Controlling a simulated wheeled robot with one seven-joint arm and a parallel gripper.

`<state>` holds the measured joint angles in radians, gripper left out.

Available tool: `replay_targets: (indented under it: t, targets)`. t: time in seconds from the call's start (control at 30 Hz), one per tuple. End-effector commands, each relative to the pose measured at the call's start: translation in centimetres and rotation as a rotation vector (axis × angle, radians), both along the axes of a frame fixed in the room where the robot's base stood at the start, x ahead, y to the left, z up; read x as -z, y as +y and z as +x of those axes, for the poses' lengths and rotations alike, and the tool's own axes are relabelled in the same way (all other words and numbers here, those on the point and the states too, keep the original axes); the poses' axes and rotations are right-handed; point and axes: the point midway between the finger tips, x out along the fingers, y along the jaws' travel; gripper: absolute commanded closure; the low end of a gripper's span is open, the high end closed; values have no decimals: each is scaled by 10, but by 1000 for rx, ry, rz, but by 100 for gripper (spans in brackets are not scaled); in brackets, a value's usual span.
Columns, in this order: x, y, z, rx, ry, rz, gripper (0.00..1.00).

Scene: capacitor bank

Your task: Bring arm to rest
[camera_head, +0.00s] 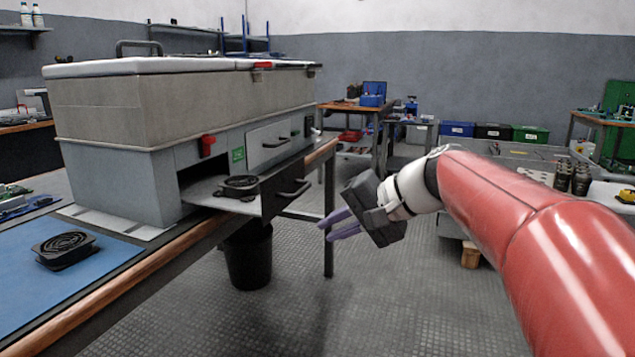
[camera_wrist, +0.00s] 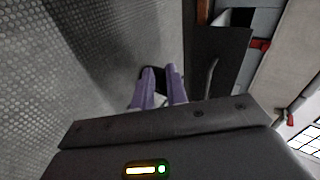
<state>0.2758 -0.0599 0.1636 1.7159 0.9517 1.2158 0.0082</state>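My red arm reaches in from the right in the head view. My gripper (camera_head: 327,230) hangs in free air over the floor, to the right of the workbench and the open drawer. Its two purple fingers point left and slightly down. They are a little apart with nothing seen between them, and the wrist view shows the same two fingers (camera_wrist: 161,76) with a narrow gap. The gripper touches nothing that I can see.
A grey capacitor bank cabinet (camera_head: 110,110) stands on the bench. Its lower drawer (camera_head: 280,193) is pulled out, with a black fan (camera_head: 238,184) on it. Another fan (camera_head: 66,249) lies on a blue mat (camera_head: 35,310). A black bin (camera_head: 248,262) stands below. The floor in front is clear.

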Motion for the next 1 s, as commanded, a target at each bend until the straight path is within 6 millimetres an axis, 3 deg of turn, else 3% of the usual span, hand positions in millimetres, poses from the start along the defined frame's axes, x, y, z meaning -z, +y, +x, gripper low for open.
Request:
replay_targets:
  t: [0.03,0.2,0.4,0.6,1.0]
  targets:
    - [-3,-1,-30,1,-4,-109,86]
    - [32,-36,-118,-1,-35,-474,86]
    - [66,-84,-193,-46,-107,-799,86]
    - [85,-108,-222,-83,-153,-943,86]
    - [89,-111,-224,-88,-156,-959,86]
